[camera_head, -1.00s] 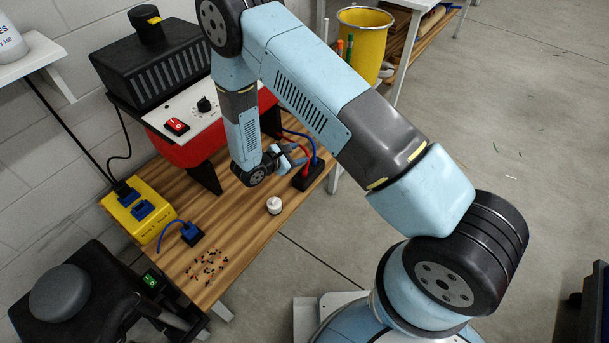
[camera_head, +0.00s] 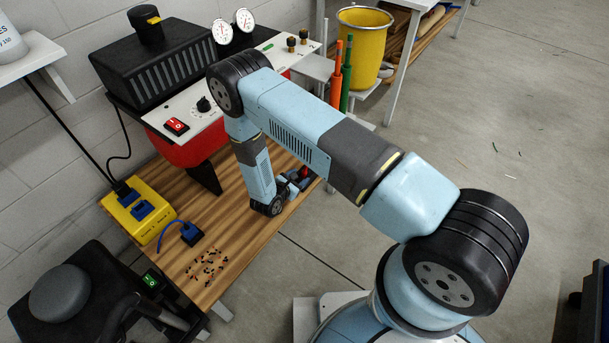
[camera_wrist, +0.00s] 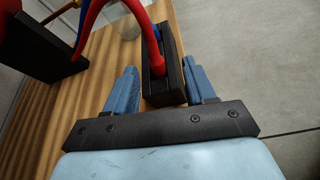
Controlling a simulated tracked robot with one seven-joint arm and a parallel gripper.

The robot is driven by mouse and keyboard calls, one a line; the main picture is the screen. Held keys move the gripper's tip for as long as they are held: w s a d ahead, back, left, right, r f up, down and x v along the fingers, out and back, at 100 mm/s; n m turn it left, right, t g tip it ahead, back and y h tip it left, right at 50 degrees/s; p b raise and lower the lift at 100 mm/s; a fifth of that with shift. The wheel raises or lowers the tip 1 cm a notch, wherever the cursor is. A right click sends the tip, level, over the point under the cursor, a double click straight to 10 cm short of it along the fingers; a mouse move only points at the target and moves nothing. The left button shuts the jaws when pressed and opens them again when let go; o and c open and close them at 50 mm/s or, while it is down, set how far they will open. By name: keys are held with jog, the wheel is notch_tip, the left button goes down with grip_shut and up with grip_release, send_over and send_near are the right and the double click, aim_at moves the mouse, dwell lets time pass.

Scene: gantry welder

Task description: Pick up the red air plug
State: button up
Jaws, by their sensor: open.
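The red air plug (camera_wrist: 157,65) with its red hose stands in a black block (camera_wrist: 172,85) on the wooden bench. In the wrist view, the hose arches up from the plug toward the top edge. My gripper (camera_wrist: 159,68) is open, with one blue finger left of the plug and block and the other to the right. I see gaps beside the block and no clear contact. In the head view, my gripper (camera_head: 292,184) is low at the bench's right edge. Only a bit of red (camera_head: 304,172) shows there, and my arm hides most of the block.
A blue hose (camera_wrist: 133,8) runs behind the red one. A dark upright support (camera_wrist: 38,45) stands to the left. The red welder (camera_head: 190,142), a yellow box (camera_head: 137,212) and a blue plug in a black block (camera_head: 192,233) are on the bench. Open floor lies to the right.

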aim_at(305, 171)
jog(key=shift+a+x, duration=0.1)
jog(key=shift+x, duration=1.55)
jog(key=shift+a+x, duration=0.15)
jog(key=shift+x, duration=1.45)
jog(key=shift+w, duration=0.15)
jog(key=shift+c, duration=0.4)
grip_shut()
